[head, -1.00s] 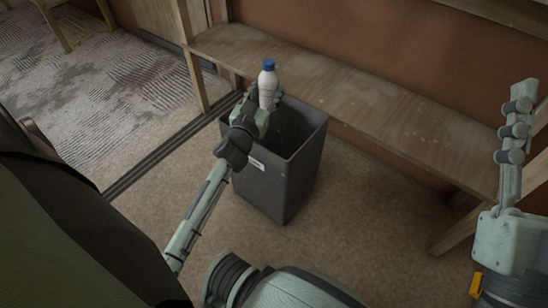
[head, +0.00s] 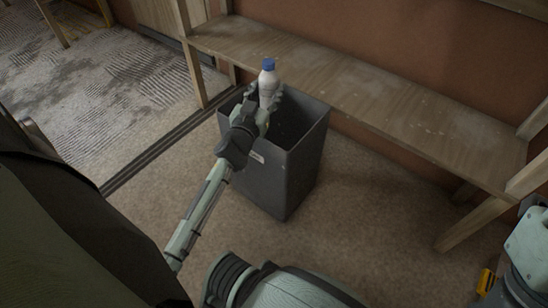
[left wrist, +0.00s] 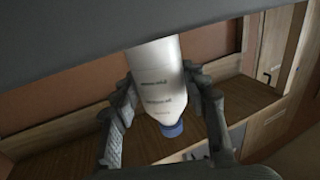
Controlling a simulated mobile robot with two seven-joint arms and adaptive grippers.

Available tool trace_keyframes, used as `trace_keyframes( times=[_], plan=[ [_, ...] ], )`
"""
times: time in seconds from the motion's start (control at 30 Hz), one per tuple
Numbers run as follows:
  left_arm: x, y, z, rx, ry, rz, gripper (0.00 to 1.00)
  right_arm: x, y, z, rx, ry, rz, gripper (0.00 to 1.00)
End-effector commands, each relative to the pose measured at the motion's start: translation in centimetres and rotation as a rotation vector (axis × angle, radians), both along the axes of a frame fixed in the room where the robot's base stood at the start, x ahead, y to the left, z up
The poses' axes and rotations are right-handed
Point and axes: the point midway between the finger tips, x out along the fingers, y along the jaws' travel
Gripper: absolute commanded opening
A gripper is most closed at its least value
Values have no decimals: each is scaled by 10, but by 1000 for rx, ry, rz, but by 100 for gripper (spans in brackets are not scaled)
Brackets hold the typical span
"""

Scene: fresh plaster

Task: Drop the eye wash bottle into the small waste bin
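The eye wash bottle (head: 268,84) is white with a blue cap and stands upright, cap up, in the head view. My left gripper (head: 267,103) has its fingers around the bottle's lower part, over the mouth of the small waste bin. In the left wrist view the bottle (left wrist: 158,88) lies between the two fingers of the left gripper (left wrist: 163,82), with printed lines on its side. The small waste bin (head: 285,178) is dark grey, open-topped, with a pale label on its front. Part of its inside is hidden by the gripper. My right gripper is out of view.
A wooden bench (head: 365,88) runs along the wall right behind the bin. Its leg (head: 473,224) stands on the floor at the right. A small yellow object (head: 486,281) shows near my right arm. The carpet around the bin's front looks clear.

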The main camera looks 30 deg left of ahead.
Motion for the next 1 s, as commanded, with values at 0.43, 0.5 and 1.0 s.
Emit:
trace_keyframes(
  times=[0.43,0.5,1.0],
  plan=[
    [0,0,-1,-1,2,1,68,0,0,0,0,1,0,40],
    [-2,0,-1,-1,2,0,68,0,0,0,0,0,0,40],
    [-68,-18,0,-1,0,0,68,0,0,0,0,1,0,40]
  ],
)
